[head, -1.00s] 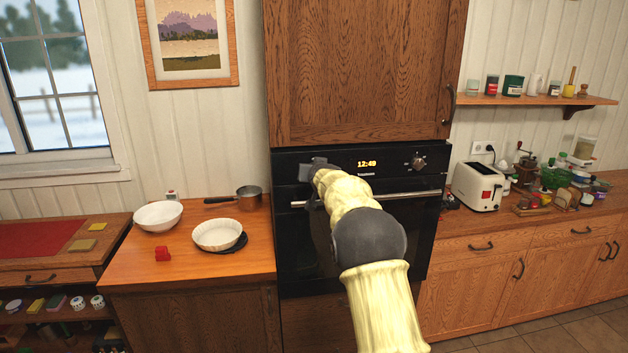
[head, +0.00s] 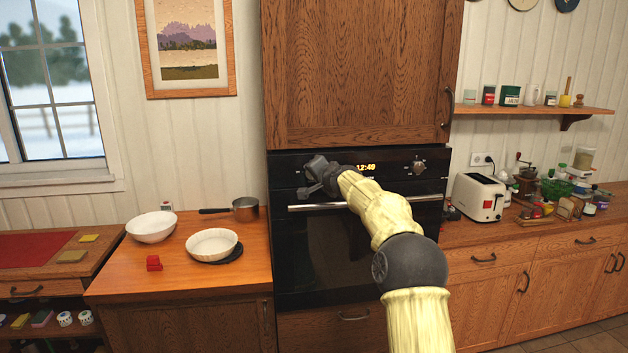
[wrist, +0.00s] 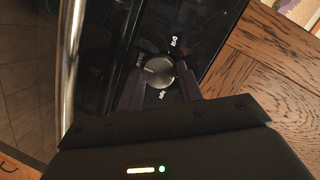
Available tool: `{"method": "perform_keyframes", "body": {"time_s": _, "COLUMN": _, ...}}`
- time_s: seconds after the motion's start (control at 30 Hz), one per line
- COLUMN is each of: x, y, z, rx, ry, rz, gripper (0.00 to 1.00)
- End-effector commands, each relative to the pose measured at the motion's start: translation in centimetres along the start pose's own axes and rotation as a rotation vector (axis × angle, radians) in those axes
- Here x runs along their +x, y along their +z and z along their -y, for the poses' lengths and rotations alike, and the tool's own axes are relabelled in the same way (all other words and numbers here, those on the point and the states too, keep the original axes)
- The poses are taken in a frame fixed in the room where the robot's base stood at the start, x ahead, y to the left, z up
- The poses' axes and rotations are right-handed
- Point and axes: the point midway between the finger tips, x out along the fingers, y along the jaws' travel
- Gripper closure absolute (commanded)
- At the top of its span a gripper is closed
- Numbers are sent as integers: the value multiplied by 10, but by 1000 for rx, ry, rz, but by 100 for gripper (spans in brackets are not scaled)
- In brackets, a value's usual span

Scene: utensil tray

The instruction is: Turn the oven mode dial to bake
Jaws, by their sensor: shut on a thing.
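The oven mode dial (wrist: 158,73) is a round grey knob on the oven's black panel. In the wrist view it sits between the two dark fingers of my gripper (wrist: 160,84), which is shut on it. Small white labels surround the dial, one at upper right, one at left and one below; they are too small and tilted to read surely. A pale mark on the dial's face points toward the left label. In the head view my gripper (head: 312,175) is at the left of the oven panel and hides the dial. The oven (head: 325,250) is black, its door closed.
A second knob (head: 419,166) is at the panel's right, beside the lit clock (head: 366,167). The oven door handle (head: 420,197) runs just below the panel. A saucepan (head: 245,209) and white bowls stand on the left counter; a toaster (head: 479,197) stands at right.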

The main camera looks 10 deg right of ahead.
Motion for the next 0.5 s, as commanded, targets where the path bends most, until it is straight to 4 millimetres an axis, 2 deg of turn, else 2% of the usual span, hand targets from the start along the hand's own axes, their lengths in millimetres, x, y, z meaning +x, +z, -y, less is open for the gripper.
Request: {"method": "perform_keyframes", "body": {"time_s": 0.5, "x": 1, "y": 2, "z": -3, "rx": 40, "ry": -8, "rz": 7, "gripper": 86}}
